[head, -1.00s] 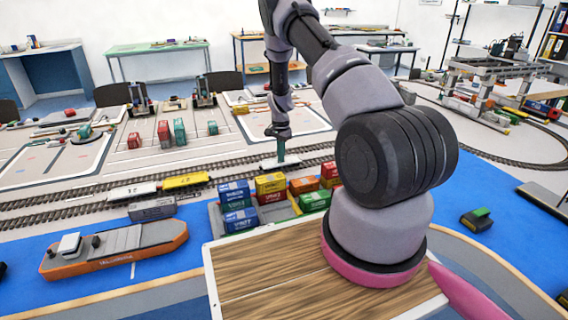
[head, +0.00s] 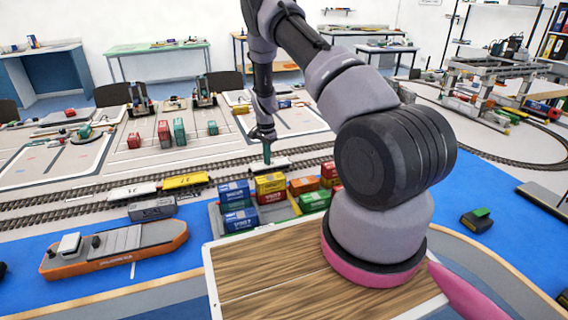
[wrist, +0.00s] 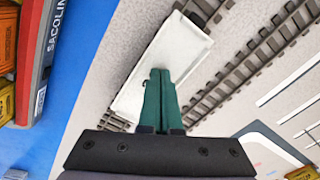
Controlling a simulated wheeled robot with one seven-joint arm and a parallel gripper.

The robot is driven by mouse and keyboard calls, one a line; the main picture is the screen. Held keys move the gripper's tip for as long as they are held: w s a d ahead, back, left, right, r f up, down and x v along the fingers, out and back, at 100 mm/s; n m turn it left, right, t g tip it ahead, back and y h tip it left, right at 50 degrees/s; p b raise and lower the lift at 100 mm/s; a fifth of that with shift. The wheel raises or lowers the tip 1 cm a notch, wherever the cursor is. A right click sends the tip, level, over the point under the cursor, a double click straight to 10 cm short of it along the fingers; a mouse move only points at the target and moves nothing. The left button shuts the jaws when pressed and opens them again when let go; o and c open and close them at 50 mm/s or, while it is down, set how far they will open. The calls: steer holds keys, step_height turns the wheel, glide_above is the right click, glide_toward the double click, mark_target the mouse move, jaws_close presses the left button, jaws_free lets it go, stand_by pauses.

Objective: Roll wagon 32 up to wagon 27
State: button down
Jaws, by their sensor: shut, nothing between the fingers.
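My gripper (head: 267,154) is shut and empty, pointing down at a white flat wagon (head: 277,164) on the near track. In the wrist view, the green fingertips (wrist: 160,76) lie over the white wagon (wrist: 178,45); I cannot tell whether they touch it. A yellow wagon (head: 186,181) stands to its left on the same track, with a gap between them. Another white wagon (head: 132,191) stands just left of the yellow one. The wagon numbers are too small to read surely.
Stacked containers (head: 270,184) stand in a grey tray just in front of the track. An orange ship (head: 115,250) lies at the front left.

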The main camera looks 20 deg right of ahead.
steer(key=shift+a, duration=7.25)
steer(key=shift+a, duration=0.1)
steer(key=shift+a, duration=2.45)
steer(key=shift+d, duration=0.1)
steer(key=shift+r, duration=0.1)
step_height(320, 180, up, 7)
